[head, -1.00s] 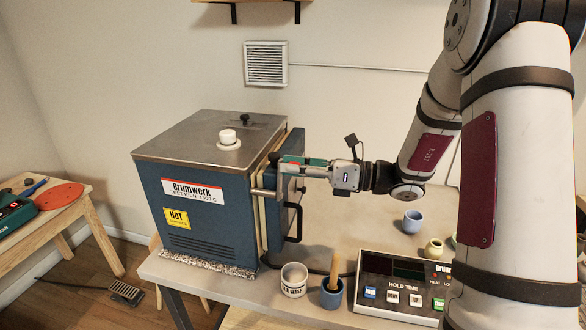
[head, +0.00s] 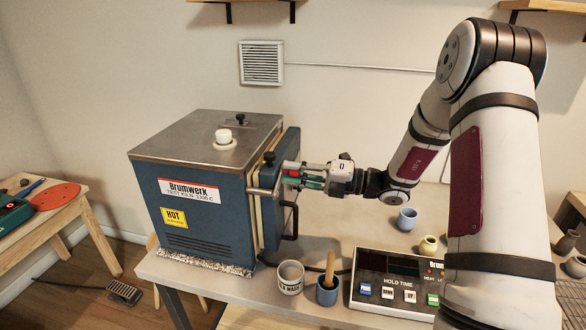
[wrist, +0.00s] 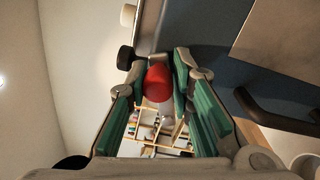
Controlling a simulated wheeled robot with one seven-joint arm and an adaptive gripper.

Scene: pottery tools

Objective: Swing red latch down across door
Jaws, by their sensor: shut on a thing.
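The blue kiln (head: 190,205) stands on the table, and its blue door (head: 290,148) is on its right side, close against the front. In the wrist view the red latch (wrist: 157,84) is a rounded red end between the green finger pads. My gripper (head: 287,178) is shut on it, reaching in from the right with the fingers roughly level. The fingers hide much of the latch, so its exact angle is unclear.
A black door handle (head: 291,222) sits below my gripper, and a black knob (head: 269,158) is close to its left. A white cup (head: 290,277), a blue cup (head: 327,291) and a control box (head: 395,285) stand in front. Open air lies right of the door.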

